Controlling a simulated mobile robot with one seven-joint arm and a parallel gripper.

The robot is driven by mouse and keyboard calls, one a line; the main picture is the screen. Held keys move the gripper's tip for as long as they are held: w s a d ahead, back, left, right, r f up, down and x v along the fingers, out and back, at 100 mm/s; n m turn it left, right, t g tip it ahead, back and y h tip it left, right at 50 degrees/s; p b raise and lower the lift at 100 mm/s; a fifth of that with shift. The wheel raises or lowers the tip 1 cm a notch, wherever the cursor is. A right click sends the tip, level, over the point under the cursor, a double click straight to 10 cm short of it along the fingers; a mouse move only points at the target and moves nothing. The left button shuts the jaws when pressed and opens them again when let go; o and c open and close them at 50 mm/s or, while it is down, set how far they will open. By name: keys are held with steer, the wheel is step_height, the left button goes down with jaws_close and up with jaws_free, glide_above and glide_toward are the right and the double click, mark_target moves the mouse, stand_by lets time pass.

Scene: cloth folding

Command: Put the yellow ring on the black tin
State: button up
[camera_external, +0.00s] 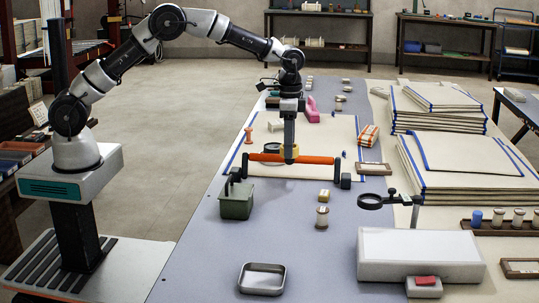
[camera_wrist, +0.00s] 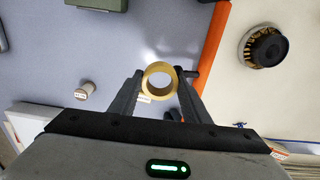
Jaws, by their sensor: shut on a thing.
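My gripper (camera_external: 289,146) points straight down above the table and is shut on the yellow ring (camera_external: 291,153). In the wrist view, my gripper's fingers (camera_wrist: 160,79) hold the ring (camera_wrist: 147,81) from both sides, with its hole facing the camera. A round black thing with a brownish ribbed rim (camera_wrist: 268,47), apparently the black tin, sits on the pale cloth beyond the orange bar. It also shows, partly hidden by the bar, in the external view (camera_external: 271,147). The ring is apart from it.
The orange bar (camera_external: 320,159) on dark end supports crosses near my gripper. A green box (camera_external: 236,200) stands at its left end, a small spool (camera_external: 322,217) in front. A magnifier (camera_external: 371,201) and white box (camera_external: 420,255) are to the right.

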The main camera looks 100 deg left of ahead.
steer(key=s+a+r+p, duration=0.1)
steer(key=a, duration=0.6)
steer(key=s+a+r+p, duration=0.2)
steer(key=a, duration=0.5)
steer(key=p, duration=0.1)
glide_above(274, 146)
steer(key=f, duration=0.4)
steer(key=f+b, duration=0.1)
steer(key=f, duration=0.4)
steer(key=shift+d+f, duration=0.2)
steer(key=shift+f, duration=0.05)
steer(key=shift+f+b, duration=0.2)
steer(key=shift+b, duration=0.1)
steer(key=o, duration=1)
steer(key=shift+r, duration=0.1)
step_height(274, 146, up, 12)
steer(key=shift+r+p, duration=0.15)
steer(key=shift+p, duration=0.8)
